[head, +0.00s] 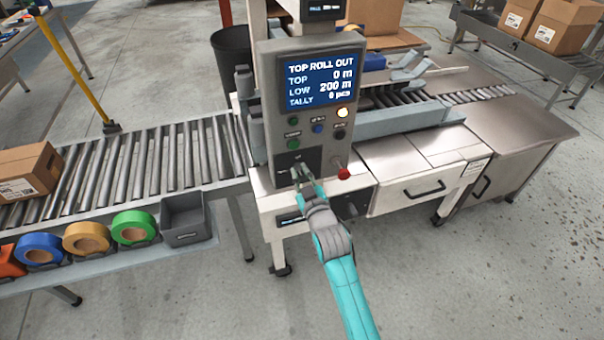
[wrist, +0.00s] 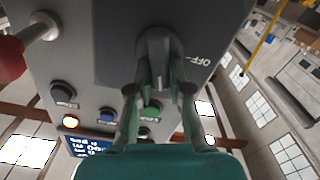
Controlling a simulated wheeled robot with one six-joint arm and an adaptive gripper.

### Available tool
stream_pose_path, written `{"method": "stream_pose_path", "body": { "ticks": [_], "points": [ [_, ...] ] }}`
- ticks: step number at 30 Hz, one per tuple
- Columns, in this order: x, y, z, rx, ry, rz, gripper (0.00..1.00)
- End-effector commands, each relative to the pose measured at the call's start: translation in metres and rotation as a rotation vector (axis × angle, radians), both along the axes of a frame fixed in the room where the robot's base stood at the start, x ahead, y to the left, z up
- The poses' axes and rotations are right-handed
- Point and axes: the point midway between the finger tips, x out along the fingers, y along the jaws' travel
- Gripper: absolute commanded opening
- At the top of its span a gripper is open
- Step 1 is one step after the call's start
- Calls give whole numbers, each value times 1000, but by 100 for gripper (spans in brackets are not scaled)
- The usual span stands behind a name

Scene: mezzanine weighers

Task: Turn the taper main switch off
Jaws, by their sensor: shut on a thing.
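The taper's grey control panel (head: 313,140) stands above the roller conveyor. Low on it is a dark plate (head: 285,163) with the main switch, which my gripper (head: 303,172) partly covers in the head view. In the wrist view the switch's grey knob (wrist: 158,42) is between the two fingers of my gripper (wrist: 160,88), which are shut on it. An "OFF" label (wrist: 193,60) shows on the plate beside the knob. The knob's exact pointing direction is hard to tell.
A red knob (head: 343,173) sticks out right of the switch; it also shows in the wrist view (wrist: 12,58). Several push buttons and a lit lamp (head: 342,112) sit above. The screen (head: 319,82) reads "TOP ROLL OUT". Tape rolls (head: 86,238) and a grey bin (head: 188,217) lie left.

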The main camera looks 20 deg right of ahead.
Motion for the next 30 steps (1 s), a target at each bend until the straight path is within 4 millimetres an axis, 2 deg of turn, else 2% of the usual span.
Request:
{"method": "stream_pose_path", "body": {
  "ticks": [30],
  "points": [
    [0,10,-9,-955,-1,0,0]
  ]
}}
